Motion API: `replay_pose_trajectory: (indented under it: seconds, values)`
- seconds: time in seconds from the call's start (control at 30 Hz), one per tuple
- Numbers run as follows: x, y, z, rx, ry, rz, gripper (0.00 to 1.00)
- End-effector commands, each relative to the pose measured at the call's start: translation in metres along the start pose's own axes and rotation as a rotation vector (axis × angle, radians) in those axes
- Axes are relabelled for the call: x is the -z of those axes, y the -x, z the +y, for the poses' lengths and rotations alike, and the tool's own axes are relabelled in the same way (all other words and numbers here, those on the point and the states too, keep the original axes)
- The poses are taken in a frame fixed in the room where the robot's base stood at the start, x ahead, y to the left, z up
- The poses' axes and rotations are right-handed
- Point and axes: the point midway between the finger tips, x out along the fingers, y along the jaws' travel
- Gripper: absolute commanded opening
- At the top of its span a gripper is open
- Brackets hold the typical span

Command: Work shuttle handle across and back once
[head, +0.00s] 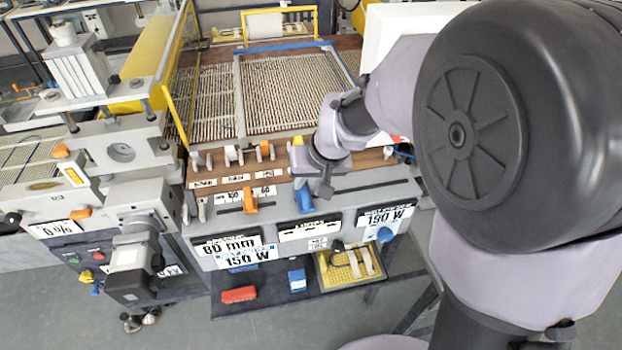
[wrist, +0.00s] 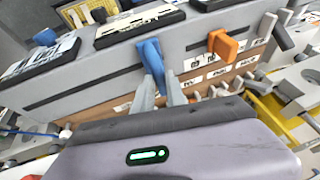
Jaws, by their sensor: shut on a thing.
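A blue handle (head: 303,198) stands up from a slot in the grey front panel (head: 345,198) of the machine. It also shows in the wrist view (wrist: 152,58). My gripper (wrist: 159,80) is shut on this blue handle, with its two grey fingers on either side of it. In the head view my gripper (head: 322,186) reaches it from above and to the right. An orange handle (head: 249,200) stands in another slot to the left, apart from my gripper. It shows to the right in the wrist view (wrist: 222,45). No label in view names the shuttle handle.
Display plates (head: 228,250) sit along the panel front. A mesh bed (head: 290,92) lies behind. A grey clamp unit (head: 130,215) stands to the left. A lower shelf holds a red block (head: 238,294), a blue block (head: 297,280) and a yellow tray (head: 325,277).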

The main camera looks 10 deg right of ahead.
Motion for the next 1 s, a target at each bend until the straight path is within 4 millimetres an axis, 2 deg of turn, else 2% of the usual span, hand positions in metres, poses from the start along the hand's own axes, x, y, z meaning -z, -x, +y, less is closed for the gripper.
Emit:
replay_pose_trajectory:
  seconds: [0.33, 0.37, 0.43, 0.47, 0.8, 0.87, 1.0]
  values:
    - [0.0, 0.0, -0.003, 0.003, -0.001, -0.001, 0.0]
    - [0.0, 0.0, -0.003, 0.004, -0.002, -0.001, 0.22]
    - [0.0, 0.0, -0.002, 0.003, -0.001, -0.001, 0.36]
    - [0.0, 0.0, -0.002, 0.003, -0.001, -0.001, 0.38]
    - [0.001, 0.004, -0.002, 0.002, -0.001, 0.0, 0.38]
    - [0.001, 0.013, -0.002, 0.002, -0.001, 0.003, 0.38]
    - [0.003, 0.05, -0.002, 0.002, -0.001, 0.006, 0.38]
